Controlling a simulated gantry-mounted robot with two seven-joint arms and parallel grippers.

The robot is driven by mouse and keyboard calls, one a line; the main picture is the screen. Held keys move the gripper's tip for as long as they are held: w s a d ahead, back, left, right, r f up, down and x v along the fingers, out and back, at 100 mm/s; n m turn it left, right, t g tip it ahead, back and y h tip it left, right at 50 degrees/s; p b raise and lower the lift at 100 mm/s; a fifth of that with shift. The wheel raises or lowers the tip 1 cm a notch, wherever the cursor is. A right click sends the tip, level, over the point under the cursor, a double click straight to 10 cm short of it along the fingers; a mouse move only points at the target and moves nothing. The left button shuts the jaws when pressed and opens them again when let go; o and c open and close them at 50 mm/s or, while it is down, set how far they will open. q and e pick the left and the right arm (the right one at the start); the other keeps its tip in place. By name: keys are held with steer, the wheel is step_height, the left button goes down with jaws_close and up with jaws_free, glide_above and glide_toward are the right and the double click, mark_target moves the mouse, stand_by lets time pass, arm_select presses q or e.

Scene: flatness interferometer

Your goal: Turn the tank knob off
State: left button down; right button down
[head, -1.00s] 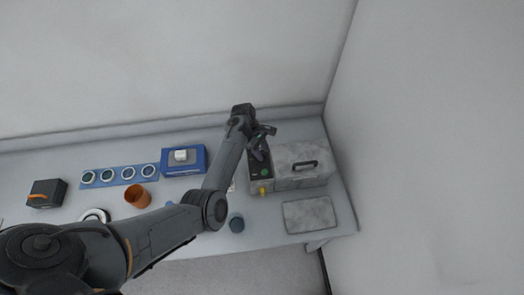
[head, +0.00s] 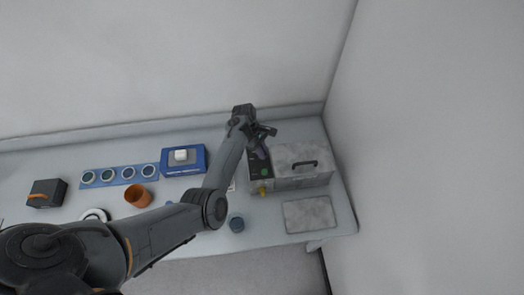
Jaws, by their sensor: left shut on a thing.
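The tank (head: 312,180) is a grey metal box with a lid and a black handle, at the right of the bench. A dark control panel (head: 254,180) with a green round button (head: 264,172) is on its left side, and a yellow fitting (head: 263,188) is at the front. My left gripper (head: 259,152) points down at the back part of this panel. It is shut on what appears to be the tank knob, which the gripper hides. I cannot make out the knob's setting. My right gripper is out of view.
A grey plate (head: 308,213) lies in front of the tank. A blue device (head: 184,160), a blue strip with several round discs (head: 119,175), an orange cup (head: 138,195), a dark box (head: 46,193) and a small blue-grey cup (head: 237,224) stand on the bench. Walls bound the back and right.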

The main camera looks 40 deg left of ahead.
arm_select(q)
steer(key=shift+r+m+g, duration=0.1)
steer(key=shift+m+g, duration=0.2)
steer(key=shift+m, duration=0.5)
steer(key=shift+m+g+p, duration=0.3)
steer(key=shift+m+g, duration=0.1)
steer(key=shift+m, duration=0.8)
steer(key=m+g, duration=0.1)
steer(key=m, duration=0.1)
steer(key=m+g+y, duration=0.1)
steer(key=m, duration=0.2)
steer(key=shift+s+m+b, duration=0.1)
steer(key=shift+m+b, duration=0.2)
steer(key=shift+b, duration=0.1)
steer(key=c, duration=1.1)
jaws_free()
steer(key=shift+c, duration=0.2)
steer(key=shift+a, duration=0.1)
